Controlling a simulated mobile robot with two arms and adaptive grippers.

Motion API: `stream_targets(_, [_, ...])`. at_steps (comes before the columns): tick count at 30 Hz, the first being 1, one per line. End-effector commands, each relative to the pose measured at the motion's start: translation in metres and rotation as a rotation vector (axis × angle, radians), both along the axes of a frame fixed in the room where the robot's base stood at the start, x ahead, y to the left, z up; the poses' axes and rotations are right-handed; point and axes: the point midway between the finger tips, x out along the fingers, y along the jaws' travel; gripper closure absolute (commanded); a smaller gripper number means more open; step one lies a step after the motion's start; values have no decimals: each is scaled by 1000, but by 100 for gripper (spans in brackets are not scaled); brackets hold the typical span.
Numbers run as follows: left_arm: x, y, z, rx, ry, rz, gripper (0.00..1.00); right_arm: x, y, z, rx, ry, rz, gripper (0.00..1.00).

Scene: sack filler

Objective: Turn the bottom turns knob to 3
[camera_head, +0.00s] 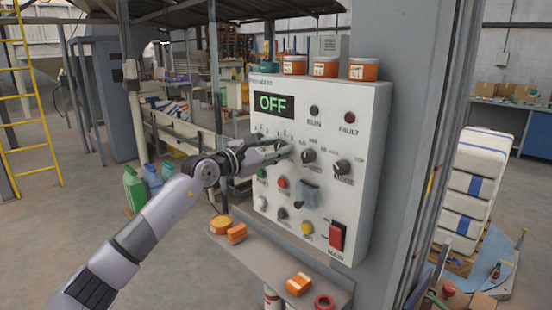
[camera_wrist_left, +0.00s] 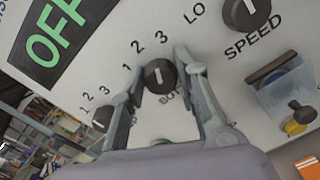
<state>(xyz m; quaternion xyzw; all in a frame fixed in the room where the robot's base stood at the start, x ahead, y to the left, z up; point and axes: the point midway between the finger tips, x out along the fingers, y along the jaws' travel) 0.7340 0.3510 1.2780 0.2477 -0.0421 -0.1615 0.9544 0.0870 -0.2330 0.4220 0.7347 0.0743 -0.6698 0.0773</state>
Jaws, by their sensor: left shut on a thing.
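The bottom turns knob (camera_wrist_left: 160,78) is a round dark knob on the grey-white panel, with part of its "BOT" label showing below it. Its white mark stands nearly upright in the left wrist view, closer to the 3 than to the 2; I cannot tell if it is exactly on 3. My left gripper (camera_wrist_left: 158,82) has its fingers on either side of this knob, shut on it. In the head view, the left gripper (camera_head: 284,151) reaches the panel's upper left and largely hides the knob. My right gripper is not in view.
The control panel (camera_head: 350,110) has an "OFF" display (camera_head: 273,104), a speed knob (camera_head: 308,156), another 1-2-3 knob (camera_wrist_left: 102,118) beside the held one, a clear-covered switch (camera_head: 308,194) and a red main switch (camera_head: 337,236). A shelf (camera_head: 262,262) with orange items juts out below.

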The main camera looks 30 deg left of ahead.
Motion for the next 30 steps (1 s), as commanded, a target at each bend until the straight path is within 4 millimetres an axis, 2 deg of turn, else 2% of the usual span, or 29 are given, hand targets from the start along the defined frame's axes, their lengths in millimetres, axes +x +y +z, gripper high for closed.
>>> stream_targets(1, [0,0,-4,36,-14,0,99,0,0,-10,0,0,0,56])
stream_targets(3, [0,0,-4,84,-29,0,99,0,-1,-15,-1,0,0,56])
stream_targets(12, [0,0,-3,228,-78,1,99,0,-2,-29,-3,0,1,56])
stream_targets(30, [0,-1,-1,279,-95,0,99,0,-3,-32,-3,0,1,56])
